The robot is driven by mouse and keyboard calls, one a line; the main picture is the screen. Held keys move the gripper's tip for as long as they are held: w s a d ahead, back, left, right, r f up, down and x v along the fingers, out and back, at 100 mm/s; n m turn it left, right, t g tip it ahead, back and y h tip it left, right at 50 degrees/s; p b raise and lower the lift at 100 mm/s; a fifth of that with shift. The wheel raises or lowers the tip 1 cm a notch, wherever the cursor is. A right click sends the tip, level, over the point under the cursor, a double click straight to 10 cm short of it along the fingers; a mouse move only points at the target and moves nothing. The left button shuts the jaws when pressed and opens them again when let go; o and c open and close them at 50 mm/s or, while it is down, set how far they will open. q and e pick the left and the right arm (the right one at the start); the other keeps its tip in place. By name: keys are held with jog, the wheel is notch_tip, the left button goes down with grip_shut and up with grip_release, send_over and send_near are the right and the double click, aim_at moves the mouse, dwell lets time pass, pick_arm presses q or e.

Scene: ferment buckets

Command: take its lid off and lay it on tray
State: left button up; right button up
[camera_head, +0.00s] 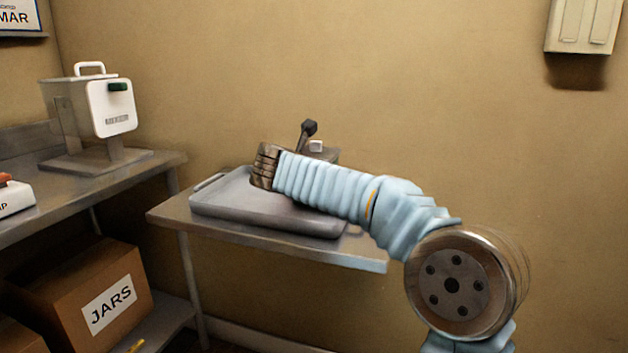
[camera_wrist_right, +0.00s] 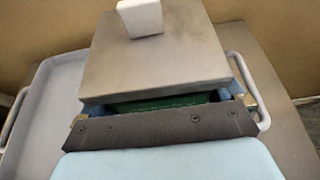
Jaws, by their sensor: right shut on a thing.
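A flat grey square lid (camera_wrist_right: 155,62) with a white knob (camera_wrist_right: 140,16) fills the middle of the right wrist view. In the head view, part of the lid (camera_head: 325,154) and its white knob show behind my right arm. My right gripper (camera_wrist_right: 160,103) is shut at the lid's near edge, with something green between its jaws. The grey tray (camera_head: 265,219) lies on the table under my right arm. It also shows at the left of the wrist view (camera_wrist_right: 48,115). The lid is over or beside the tray; the gap is hidden. My left gripper is not in view.
The small metal table (camera_head: 360,250) stands against a tan wall. At left, a white-fronted container (camera_head: 108,107) with a top handle stands on a grey shelf (camera_head: 150,168). A cardboard box marked JARS (camera_head: 95,300) sits below. A dark knobbed stem (camera_head: 308,130) rises behind my arm.

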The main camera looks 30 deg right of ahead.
jog(key=s+a+r+p, duration=0.2)
jog(key=s+a+r, duration=0.3)
jog(key=a+r, duration=0.7)
jog(key=shift+s+a, duration=0.15)
jog(key=shift+a, duration=0.35)
